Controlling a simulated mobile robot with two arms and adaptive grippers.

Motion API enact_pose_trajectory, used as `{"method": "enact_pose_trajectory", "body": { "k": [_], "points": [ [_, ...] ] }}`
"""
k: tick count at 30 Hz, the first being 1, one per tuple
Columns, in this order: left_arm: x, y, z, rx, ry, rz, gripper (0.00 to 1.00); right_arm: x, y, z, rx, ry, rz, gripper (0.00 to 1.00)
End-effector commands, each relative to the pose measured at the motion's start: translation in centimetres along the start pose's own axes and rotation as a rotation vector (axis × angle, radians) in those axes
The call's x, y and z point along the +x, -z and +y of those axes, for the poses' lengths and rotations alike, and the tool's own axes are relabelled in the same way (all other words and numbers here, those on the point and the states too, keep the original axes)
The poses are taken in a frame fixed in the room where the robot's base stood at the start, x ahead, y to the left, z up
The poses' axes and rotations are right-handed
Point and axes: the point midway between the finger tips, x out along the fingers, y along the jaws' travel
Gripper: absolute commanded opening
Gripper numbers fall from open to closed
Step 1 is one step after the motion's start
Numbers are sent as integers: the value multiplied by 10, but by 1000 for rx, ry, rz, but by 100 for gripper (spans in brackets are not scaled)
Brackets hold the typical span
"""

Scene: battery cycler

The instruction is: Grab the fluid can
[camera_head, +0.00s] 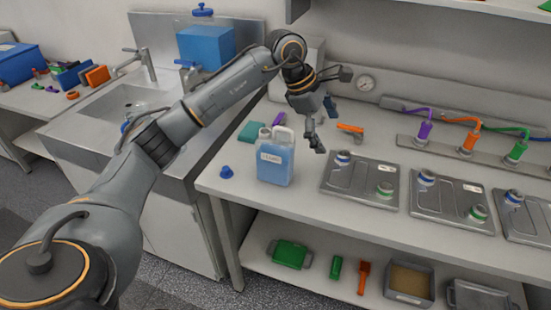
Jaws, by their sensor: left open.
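The fluid can (275,163) is a translucent jug with blue liquid, a pale label and a whitish top with a handle. It stands upright near the left end of the bench (310,203). A blue cap (226,172) lies on the bench to its left. My left gripper (325,128) is open and empty, above the bench just to the right of and behind the can's top, fingers pointing down. It appears apart from the can. My right gripper is not in view.
Grey metal plates with capped ports (360,178) lie right of the can. An orange tool (350,128) and a teal block (252,132) lie behind. A sink (128,101) and large blue container (205,42) stand left. A lower shelf (320,278) holds trays.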

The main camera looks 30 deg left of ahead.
Motion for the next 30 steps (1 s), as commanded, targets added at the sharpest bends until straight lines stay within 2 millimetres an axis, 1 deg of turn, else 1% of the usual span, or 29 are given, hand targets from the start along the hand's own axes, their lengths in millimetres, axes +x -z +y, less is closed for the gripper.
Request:
{"method": "enact_pose_trajectory", "body": {
  "k": [1, 3, 6, 9, 11, 13, 21, 24, 27, 30],
  "points": [
    [-25, 30, 11, -1, -9, 119, 97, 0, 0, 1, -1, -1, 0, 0],
    [-51, 62, 16, -12, -1, 254, 97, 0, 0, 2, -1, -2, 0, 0],
    [-80, 92, 18, -35, 15, 377, 97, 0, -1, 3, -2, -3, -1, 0],
    [-92, 106, 17, -50, 26, 432, 97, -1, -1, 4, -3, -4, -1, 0],
    [-90, 111, 17, -53, 30, 443, 97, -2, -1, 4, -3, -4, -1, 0],
    [-80, 116, 15, -54, 34, 445, 97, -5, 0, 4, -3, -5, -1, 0],
    [-33, 136, 13, -52, 33, 441, 97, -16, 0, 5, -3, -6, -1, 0],
    [-23, 140, 13, -52, 31, 439, 97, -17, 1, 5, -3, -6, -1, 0],
    [-18, 142, 13, -51, 29, 438, 97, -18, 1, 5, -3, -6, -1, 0],
    [-11, 146, 10, -52, 32, 440, 97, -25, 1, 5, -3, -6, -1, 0]
  ]
}}
